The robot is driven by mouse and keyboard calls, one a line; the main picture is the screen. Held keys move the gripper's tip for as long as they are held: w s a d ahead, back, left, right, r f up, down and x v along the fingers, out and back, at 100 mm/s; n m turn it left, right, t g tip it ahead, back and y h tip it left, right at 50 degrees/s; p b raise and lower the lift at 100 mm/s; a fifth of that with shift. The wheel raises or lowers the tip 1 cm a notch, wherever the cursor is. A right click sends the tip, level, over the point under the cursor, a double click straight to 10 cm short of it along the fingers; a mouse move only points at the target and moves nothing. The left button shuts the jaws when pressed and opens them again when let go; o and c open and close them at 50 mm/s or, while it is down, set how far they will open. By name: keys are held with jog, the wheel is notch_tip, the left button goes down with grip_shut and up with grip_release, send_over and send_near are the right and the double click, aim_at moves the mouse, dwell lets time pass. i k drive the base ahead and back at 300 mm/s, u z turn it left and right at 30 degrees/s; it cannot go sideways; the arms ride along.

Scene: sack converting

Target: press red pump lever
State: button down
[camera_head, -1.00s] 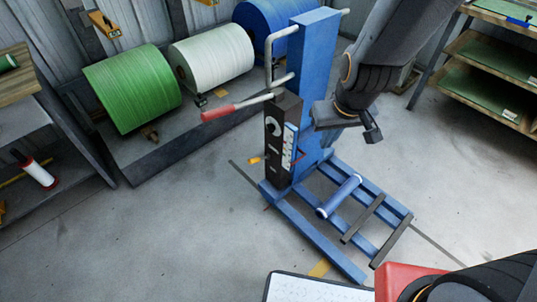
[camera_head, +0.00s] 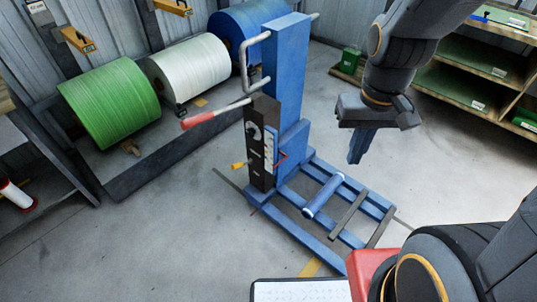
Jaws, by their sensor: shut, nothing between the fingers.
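The red pump lever (camera_head: 197,120) is a red-gripped handle on a metal rod. It sticks out to the left from the top of the black pump box (camera_head: 261,140) on a blue lifting stand (camera_head: 288,65). My gripper (camera_head: 356,160) is to the right of the stand's column, with its blue fingers pointing down and shut on nothing. It is well apart from the lever, with the column between them in the picture. The lever is in full view.
Green (camera_head: 110,102), white (camera_head: 188,72) and blue (camera_head: 250,35) rolls lie behind the stand on the left. A yellow-handled part (camera_head: 240,165) juts from the pump box. Shelves (camera_head: 465,90) stand at the right. The floor (camera_head: 150,240) at front left is clear.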

aim_at(253, 100)
jog(key=k, duration=1.15)
jog(key=u, duration=0.65)
jog(key=i, duration=1.4)
jog(key=z, duration=0.2)
